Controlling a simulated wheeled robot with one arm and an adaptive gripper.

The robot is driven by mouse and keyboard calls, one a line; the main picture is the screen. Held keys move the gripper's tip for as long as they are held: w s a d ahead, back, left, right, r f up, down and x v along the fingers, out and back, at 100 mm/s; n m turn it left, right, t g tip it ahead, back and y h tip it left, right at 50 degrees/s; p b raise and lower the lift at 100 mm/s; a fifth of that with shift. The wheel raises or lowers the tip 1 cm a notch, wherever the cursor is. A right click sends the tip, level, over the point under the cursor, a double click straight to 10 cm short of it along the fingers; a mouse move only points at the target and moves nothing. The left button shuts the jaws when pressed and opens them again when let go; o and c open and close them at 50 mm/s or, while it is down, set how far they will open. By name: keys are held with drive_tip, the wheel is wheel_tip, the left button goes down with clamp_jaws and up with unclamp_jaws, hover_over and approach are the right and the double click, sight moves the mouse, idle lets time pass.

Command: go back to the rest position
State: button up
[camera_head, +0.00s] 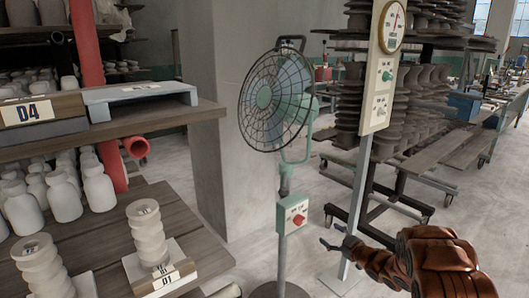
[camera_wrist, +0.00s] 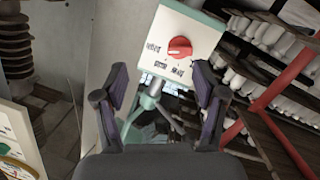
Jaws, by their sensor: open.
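My gripper (camera_head: 335,238) is in the lower right of the head view, at the end of my copper-brown arm. It is just right of a switch box with a red knob (camera_head: 299,219) on the stand of a caged fan (camera_head: 276,100). In the wrist view my gripper (camera_wrist: 160,80) has its two dark fingers spread wide, with nothing between them. The white-faced box with its red knob (camera_wrist: 180,47) shows beyond the fingertips, apart from them. The lettering by the knob is too small to read surely.
A post with a gauge panel (camera_head: 384,75) stands close behind my gripper. A wooden shelf (camera_head: 160,115) with pale bottles and a red pipe (camera_head: 88,60) is at left. Racks of stacked dark pieces (camera_head: 405,110) stand behind. Bare floor (camera_head: 440,225) lies at right.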

drive_tip(key=s+d+r+m+g+h, duration=0.2)
drive_tip(key=s+d+r+m+h, duration=0.15)
drive_tip(key=d+r+h, duration=0.35)
drive_tip(key=s+d+r+m+g+h, duration=0.1)
drive_tip(key=s+r+m+g+h, duration=0.1)
drive_tip(key=s, duration=0.4)
drive_tip(key=s+d+r+m+g+h, duration=0.1)
drive_tip(key=s+r+m+g+h, duration=0.15)
drive_tip(key=s, duration=0.35)
drive_tip(key=s+a+r+m+g+y, duration=0.1)
drive_tip(key=s+a+g, duration=0.4)
drive_tip(key=s, duration=0.9)
drive_tip(key=s+a+m+g+y, duration=0.15)
drive_tip(key=s+a, duration=0.55)
drive_tip(key=s, duration=0.8)
drive_tip(key=s+a+r+g+y, duration=0.1)
drive_tip(key=s+a+g, duration=0.4)
drive_tip(key=s, duration=0.9)
wheel_tip(320, 180, up, 19)
drive_tip(key=a+t+p, duration=0.1)
drive_tip(key=p, duration=1.6)
drive_tip(key=shift+s+a+f+t, duration=0.15)
drive_tip(key=shift+a+t, duration=0.05)
drive_tip(key=shift+t, duration=0.2)
